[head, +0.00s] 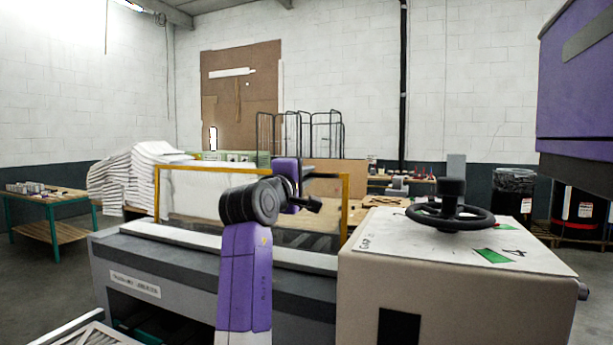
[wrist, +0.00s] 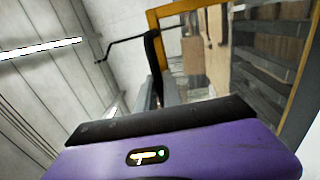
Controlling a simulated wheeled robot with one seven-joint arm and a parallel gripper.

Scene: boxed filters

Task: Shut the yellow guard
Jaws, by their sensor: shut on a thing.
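The yellow guard (head: 205,169) is a yellow frame with a clear panel, standing raised over the grey machine bed (head: 215,262) in the head view. In the wrist view its yellow frame (wrist: 165,45) shows at the upper right, tilted in the picture. My gripper (head: 313,204) is at the guard, near the right part of its frame, and is shut on it. My arm covers part of the panel.
A beige machine housing (head: 440,290) with a black handwheel (head: 450,214) stands right of the guard. A purple machine part (head: 590,90) overhangs at the upper right. A stack of white sacks (head: 130,175) and a green-legged table (head: 50,205) stand at the left.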

